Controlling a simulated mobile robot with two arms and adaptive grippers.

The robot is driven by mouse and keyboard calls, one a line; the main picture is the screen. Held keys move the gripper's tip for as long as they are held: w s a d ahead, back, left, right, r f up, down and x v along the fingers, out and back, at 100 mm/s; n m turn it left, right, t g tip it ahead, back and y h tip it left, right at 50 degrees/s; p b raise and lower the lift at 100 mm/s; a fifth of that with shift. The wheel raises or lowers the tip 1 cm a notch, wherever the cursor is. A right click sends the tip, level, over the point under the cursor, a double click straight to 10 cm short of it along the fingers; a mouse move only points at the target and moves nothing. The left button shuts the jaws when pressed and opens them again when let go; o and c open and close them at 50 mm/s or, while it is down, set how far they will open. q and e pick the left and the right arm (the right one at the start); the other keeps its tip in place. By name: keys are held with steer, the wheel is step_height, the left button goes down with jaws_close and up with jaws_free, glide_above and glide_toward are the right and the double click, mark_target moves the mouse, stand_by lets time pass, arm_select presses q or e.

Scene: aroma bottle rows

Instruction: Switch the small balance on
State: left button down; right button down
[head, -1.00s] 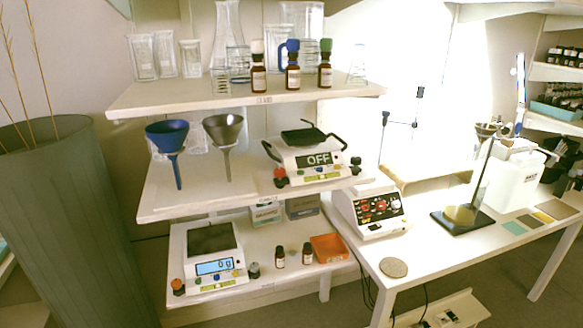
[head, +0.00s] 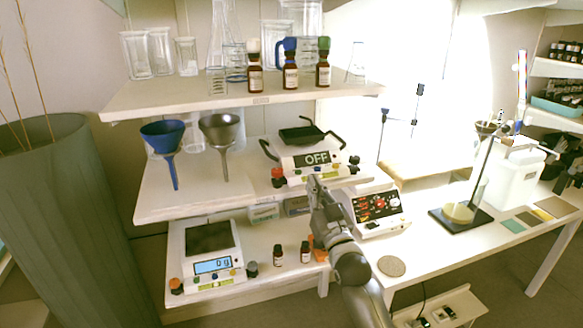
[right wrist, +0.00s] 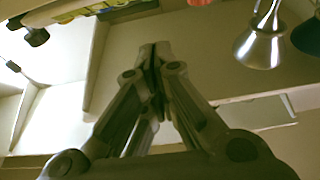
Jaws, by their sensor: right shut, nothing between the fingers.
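A balance with a black pan and a display reading OFF (head: 316,159) stands on the middle shelf, with a colored button strip along its front. My right gripper (head: 314,182) is shut and empty, its tips just below and in front of this strip. In the right wrist view the shut fingertips (right wrist: 157,48) point toward the shelf, and part of the balance's front panel (right wrist: 85,10) shows at the top left. I cannot tell whether the tips touch it. Another balance (head: 211,266) on the lower shelf has a lit display. My left gripper is out of view.
A blue funnel (head: 163,137) and a grey funnel (head: 221,131) hang left of the OFF balance. Brown bottles (head: 290,73) stand above. Two small bottles (head: 305,252) stand below, near my arm. A control box (head: 378,210) is close on the right.

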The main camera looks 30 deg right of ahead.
steer(key=shift+s+r, duration=0.1)
steer(key=shift+r, duration=0.5)
step_height(320, 180, up, 4)
steer(key=p, duration=0.3)
glide_above(301, 182)
steer(key=shift+d+f, duration=0.1)
steer(key=shift+f, duration=0.1)
step_height(301, 182, down, 3)
steer(key=shift+f, duration=0.65)
steer(key=shift+f, duration=0.15)
